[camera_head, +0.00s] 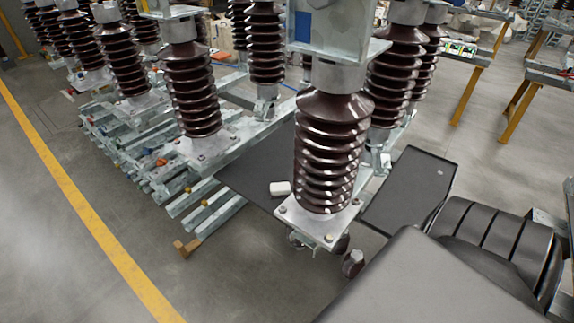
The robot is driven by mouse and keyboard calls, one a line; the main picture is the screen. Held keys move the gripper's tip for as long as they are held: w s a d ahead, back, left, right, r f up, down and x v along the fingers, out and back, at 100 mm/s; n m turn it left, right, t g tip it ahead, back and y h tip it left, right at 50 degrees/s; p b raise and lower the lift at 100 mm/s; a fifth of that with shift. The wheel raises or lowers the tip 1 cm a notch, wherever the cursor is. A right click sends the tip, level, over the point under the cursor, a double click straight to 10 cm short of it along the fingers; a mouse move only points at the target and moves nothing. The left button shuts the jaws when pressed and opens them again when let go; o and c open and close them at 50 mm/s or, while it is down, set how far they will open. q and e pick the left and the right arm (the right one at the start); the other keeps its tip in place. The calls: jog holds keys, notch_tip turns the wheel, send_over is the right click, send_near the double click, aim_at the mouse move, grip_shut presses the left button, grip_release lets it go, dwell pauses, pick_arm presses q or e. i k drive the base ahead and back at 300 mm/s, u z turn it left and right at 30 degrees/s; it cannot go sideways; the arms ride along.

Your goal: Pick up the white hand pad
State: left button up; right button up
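A small white block (280,188), which looks like the white hand pad, lies on a dark flat mat (250,165). It is just left of the foot of the nearest brown ribbed insulator (326,150). The side of the pad facing the insulator is close to it; I cannot tell whether they touch. Neither of my grippers shows in the head view.
The insulator stands on a metal base plate (320,222). More insulators (193,85) on galvanised steel frames (215,150) fill the back and left. A dark panel (408,190) lies right of the insulator. Open grey floor with a yellow line (85,205) is at left.

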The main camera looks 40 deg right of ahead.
aim_at(282, 189)
jog(key=z, duration=2.1)
jog(key=i, duration=0.4)
